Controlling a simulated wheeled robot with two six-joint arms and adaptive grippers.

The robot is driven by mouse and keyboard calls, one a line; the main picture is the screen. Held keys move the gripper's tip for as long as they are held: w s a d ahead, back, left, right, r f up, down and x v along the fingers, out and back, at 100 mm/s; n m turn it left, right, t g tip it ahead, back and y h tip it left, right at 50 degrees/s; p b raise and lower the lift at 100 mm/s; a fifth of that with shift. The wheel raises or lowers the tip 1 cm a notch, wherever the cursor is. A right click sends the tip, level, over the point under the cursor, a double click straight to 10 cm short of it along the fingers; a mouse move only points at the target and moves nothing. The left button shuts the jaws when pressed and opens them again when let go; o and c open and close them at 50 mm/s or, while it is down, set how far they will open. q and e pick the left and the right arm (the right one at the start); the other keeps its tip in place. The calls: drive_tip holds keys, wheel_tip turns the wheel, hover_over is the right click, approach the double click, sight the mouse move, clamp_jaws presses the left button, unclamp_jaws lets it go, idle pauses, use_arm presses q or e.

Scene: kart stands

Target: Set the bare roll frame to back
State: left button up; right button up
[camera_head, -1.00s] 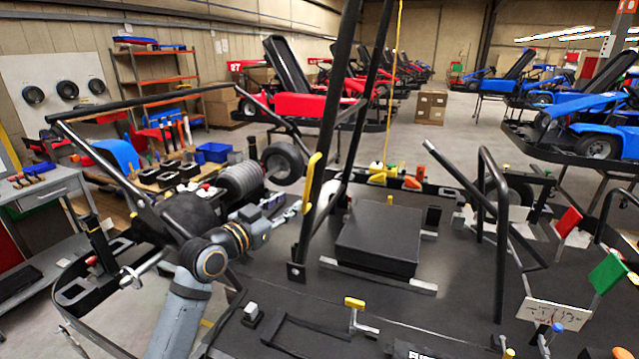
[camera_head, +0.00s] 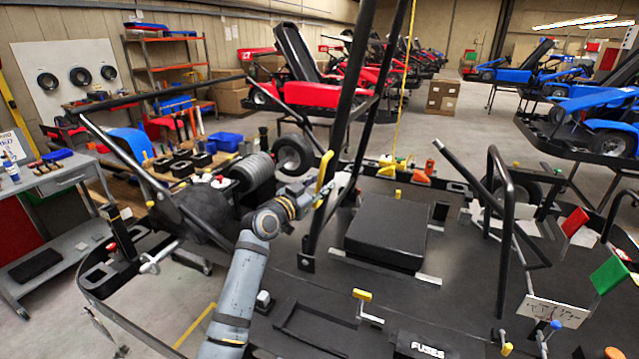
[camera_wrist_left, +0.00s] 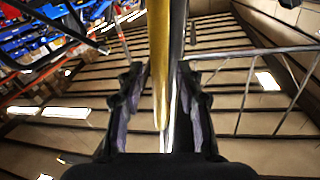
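A tall black tube frame (camera_head: 345,115), which I take to be the roll frame, rises from the kart deck and leans slightly right. It has a yellow grip (camera_head: 325,170) on its lower left side. My left gripper (camera_head: 322,193) is at the lower part of this grip. In the left wrist view my left gripper (camera_wrist_left: 160,110) has its fingers apart on either side of the yellow grip (camera_wrist_left: 158,60), with gaps showing. A dark tube runs beside the grip there. My right gripper is not in view.
A black box seat (camera_head: 385,235) sits on the deck right of the frame. Black hoops (camera_head: 510,195), a red flag (camera_head: 575,222) and a green flag (camera_head: 610,277) stand farther right. A yellow-topped lever (camera_head: 362,296) is in front. A grey bench (camera_head: 60,180) is left.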

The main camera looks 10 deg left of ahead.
use_arm(q)
clamp_jaws()
drive_tip(key=shift+w+f, duration=0.1)
drive_tip(key=shift+a+b, duration=0.25)
drive_tip(key=shift+b, duration=0.2)
drive_tip(key=shift+w+a, duration=0.1)
drive_tip(key=shift+a, duration=0.15)
drive_tip(key=w+a+f+n+b, duration=0.1)
drive_tip(key=a+n+b, duration=0.2)
drive_tip(key=a+b, duration=0.3)
drive_tip(key=w+a+f+n+t+b, duration=0.1)
drive_tip(key=w+a+n+b, duration=0.1)
drive_tip(key=a+b, duration=0.4)
drive_tip(key=w+a+f+n+b, duration=0.1)
drive_tip(key=a+f+n+b, duration=0.1)
drive_tip(key=a+b, duration=0.4)
drive_tip(key=a+n, duration=0.1)
drive_tip(key=a, duration=0.3)
drive_tip(key=shift+w+a+n+t, duration=0.2)
drive_tip(key=shift+w+n+t, duration=0.1)
drive_tip(key=shift+w, duration=0.05)
